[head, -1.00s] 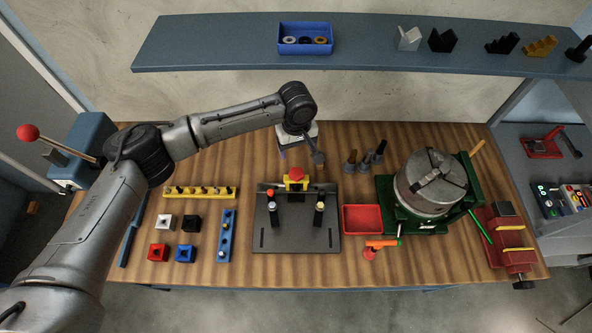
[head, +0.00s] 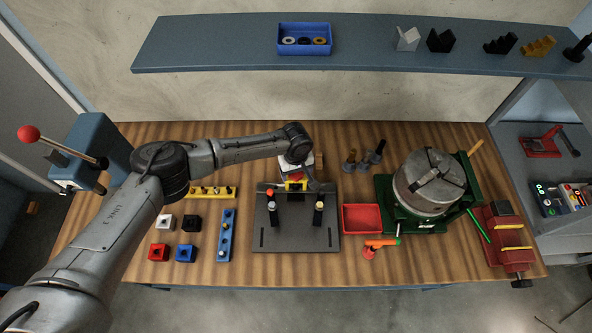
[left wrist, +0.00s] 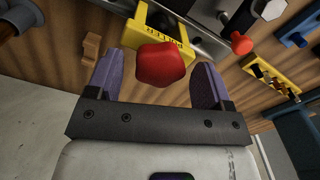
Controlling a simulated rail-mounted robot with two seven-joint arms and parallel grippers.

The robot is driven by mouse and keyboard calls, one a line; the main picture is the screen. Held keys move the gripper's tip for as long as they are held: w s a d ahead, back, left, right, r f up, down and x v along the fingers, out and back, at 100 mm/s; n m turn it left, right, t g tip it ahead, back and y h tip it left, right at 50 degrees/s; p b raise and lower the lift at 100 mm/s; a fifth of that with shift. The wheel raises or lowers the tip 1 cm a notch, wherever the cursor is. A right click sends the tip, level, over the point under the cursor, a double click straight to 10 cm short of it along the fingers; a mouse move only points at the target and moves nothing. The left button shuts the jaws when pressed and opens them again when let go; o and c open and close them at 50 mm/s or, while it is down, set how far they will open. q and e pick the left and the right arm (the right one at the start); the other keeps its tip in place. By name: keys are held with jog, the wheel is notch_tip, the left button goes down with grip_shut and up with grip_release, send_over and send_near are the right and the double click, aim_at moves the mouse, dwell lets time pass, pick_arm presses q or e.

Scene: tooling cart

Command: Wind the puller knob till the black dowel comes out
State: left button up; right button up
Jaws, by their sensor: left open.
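The yellow puller (head: 294,187) stands at the back of a dark fixture plate (head: 290,238), partly covered by my left gripper in the head view. In the left wrist view, its yellow body (left wrist: 187,56) carries a faceted red knob (left wrist: 160,65). My left gripper (left wrist: 158,70) is open, with one purple-grey finger on each side of the knob. Gaps show between fingers and knob, so it is not gripped. I cannot make out the black dowel at the puller. My right gripper is not in view.
A yellow peg rack (head: 222,194) and a blue rack (head: 226,237) lie left. A red tray (head: 362,219) and green-based chuck (head: 428,183) stand right.

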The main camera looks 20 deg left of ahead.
pick_arm(q)
jog(key=shift+c, duration=0.4)
jog(key=c, duration=0.8)
jog(key=m+p, duration=0.2)
jog(key=p, duration=0.2)
jog(key=shift+s+d+r, duration=0.1)
jog(key=shift+r, duration=0.05)
jog(key=shift+c, duration=0.3)
jog(key=shift+m+p, duration=0.7)
jog(key=shift+m, duration=0.3)
jog(key=m, duration=0.5)
jog(key=shift+p, duration=0.3)
jog(key=m, duration=1.6)
jog(key=shift+m+b, duration=0.3)
